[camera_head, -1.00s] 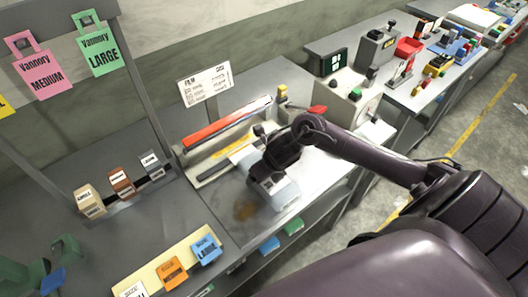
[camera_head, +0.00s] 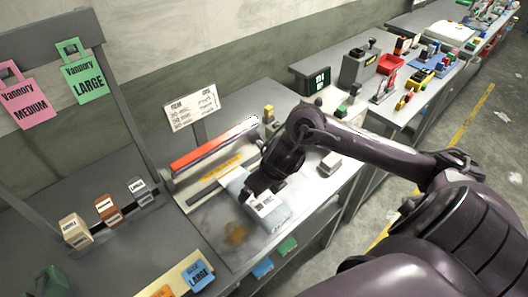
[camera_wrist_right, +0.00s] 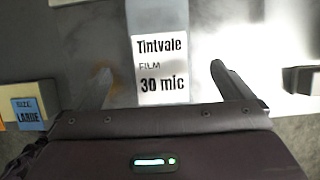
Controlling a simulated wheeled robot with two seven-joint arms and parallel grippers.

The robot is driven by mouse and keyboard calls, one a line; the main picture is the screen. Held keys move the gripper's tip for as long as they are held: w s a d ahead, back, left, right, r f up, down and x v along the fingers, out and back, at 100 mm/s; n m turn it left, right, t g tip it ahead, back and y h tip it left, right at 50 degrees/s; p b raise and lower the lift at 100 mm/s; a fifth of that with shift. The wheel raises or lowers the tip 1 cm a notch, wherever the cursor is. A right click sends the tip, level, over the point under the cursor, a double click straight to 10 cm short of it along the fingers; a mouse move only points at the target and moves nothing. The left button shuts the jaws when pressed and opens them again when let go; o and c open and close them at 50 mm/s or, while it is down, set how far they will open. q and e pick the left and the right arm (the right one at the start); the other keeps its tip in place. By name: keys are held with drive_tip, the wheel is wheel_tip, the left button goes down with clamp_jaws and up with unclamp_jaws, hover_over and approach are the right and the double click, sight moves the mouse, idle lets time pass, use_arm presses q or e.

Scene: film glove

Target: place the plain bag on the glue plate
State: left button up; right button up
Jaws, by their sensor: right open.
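A pale bluish-white object (camera_head: 268,212) lies on the grey worktop under my right gripper. In the right wrist view its white label (camera_wrist_right: 160,88) reads "Tintvale FILM 30 mic". I cannot tell whether it is the plain bag. My right gripper (camera_head: 258,190) is over it in the head view. In the right wrist view the gripper (camera_wrist_right: 160,85) is open, with a finger on each side of the label. A grey plate (camera_head: 215,235) with a brown stain lies just left of the object; whether it is the glue plate is unclear. My left gripper is out of view.
A red-and-white bar (camera_head: 210,147) and a sign (camera_head: 192,106) stand behind. Small labelled blocks (camera_head: 105,207) sit on a rail at left. Colored size tags (camera_head: 198,273) line the front. Pink and green bags (camera_head: 82,78) hang upper left. More tools fill the right bench.

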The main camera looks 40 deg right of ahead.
drive_tip(key=v, duration=0.3)
drive_tip(key=shift+s+r, duration=0.1)
drive_tip(key=shift+r, duration=0.15)
idle(0.4)
